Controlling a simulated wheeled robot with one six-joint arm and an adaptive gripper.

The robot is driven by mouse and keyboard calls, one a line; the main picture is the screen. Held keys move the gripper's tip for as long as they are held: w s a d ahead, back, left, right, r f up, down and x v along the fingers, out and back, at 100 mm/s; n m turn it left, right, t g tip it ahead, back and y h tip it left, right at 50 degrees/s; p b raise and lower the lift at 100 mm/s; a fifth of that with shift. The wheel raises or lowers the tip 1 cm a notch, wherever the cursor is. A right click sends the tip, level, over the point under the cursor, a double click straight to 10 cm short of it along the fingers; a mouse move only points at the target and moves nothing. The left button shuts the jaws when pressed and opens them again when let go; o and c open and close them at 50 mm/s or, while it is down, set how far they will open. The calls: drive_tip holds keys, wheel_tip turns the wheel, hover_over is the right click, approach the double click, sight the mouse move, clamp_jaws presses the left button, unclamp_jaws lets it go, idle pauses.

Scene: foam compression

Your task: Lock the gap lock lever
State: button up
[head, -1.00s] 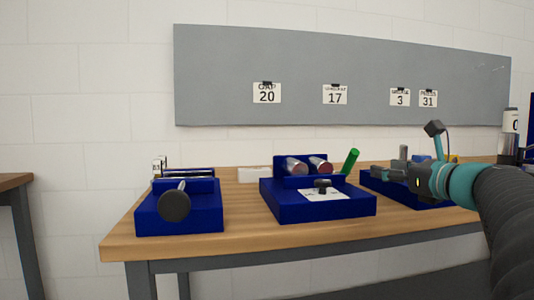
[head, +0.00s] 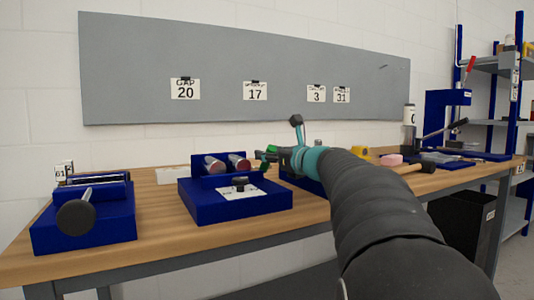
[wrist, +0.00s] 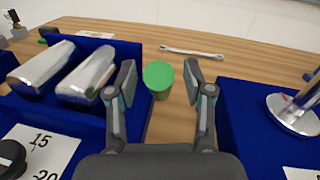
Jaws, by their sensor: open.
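The lever with a green grip (head: 264,166) is at the right side of the middle blue machine (head: 235,208). In the wrist view its round green end (wrist: 158,75) sits between the two fingers, with wood table below it. My gripper (wrist: 158,82) is open, one finger on each side of the green end, with gaps showing. In the head view my gripper (head: 270,157) partly covers the lever. Two metal rollers (wrist: 68,72) lie left of the fingers. A black knob (wrist: 10,155) stands on a white scale card marked 15 and 20.
Another blue machine (head: 85,227) with a black-ended handle stands at the left. A blue machine with a metal post (wrist: 292,112) is close on the right in the wrist view. A wrench (wrist: 192,52) lies behind. A wall board (head: 240,60) carries number cards, including GAP 20.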

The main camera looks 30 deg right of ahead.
drive_tip(key=shift+w, duration=0.25)
clamp_jaws()
drive_tip(key=shift+a+f, duration=0.1)
drive_tip(key=shift+f, duration=0.05)
